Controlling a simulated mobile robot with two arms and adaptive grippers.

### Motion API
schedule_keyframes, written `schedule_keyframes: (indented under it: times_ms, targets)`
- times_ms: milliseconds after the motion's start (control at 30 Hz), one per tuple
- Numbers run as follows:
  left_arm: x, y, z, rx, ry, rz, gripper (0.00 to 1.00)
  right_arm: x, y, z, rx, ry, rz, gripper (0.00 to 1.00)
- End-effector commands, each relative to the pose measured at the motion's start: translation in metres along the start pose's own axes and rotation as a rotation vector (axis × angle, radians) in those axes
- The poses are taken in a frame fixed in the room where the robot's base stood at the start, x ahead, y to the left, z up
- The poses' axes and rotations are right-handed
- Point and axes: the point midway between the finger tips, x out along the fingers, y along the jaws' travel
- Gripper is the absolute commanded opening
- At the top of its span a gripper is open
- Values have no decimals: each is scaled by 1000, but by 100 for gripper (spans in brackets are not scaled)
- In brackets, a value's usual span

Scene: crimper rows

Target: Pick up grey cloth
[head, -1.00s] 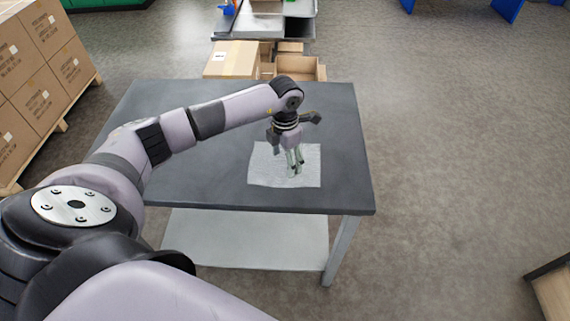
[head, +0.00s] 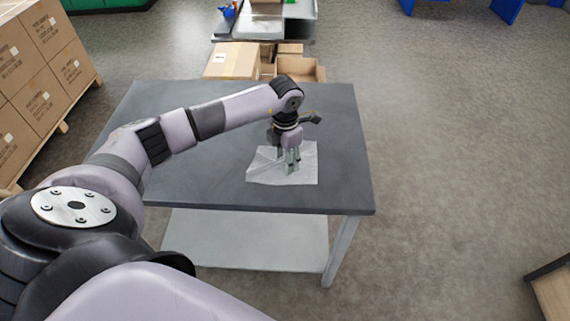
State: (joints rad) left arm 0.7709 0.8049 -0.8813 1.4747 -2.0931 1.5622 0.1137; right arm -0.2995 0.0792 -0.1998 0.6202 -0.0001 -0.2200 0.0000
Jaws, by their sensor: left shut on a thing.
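The grey cloth (head: 305,177) lies on the dark grey table (head: 200,185), right of its middle. It is light grey and roughly square, with creases running toward my gripper and its upper left part pulled out of shape. My left gripper (head: 291,168) points down at the middle of the cloth and is shut on it. Most of the cloth still appears to rest on the table. The gripper and wrist hide part of the cloth's upper edge. My right gripper is not in view.
The rest of the table top is bare. Cardboard boxes (head: 233,58) stand behind the table's far edge, and stacked cartons (head: 40,80) on a pallet stand at the left. A lower shelf (head: 245,240) shows under the table. Open floor lies to the right.

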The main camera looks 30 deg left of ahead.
Motion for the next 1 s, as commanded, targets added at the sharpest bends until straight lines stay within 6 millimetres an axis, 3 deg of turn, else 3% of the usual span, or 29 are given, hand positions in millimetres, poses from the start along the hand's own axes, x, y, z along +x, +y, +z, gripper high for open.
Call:
schedule_keyframes:
  times_ms: [33,1000]
  targets:
    - [7,0,-4,-1,14,3,33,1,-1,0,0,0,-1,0]
    - [8,1,-6,-2,17,3,1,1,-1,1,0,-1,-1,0]
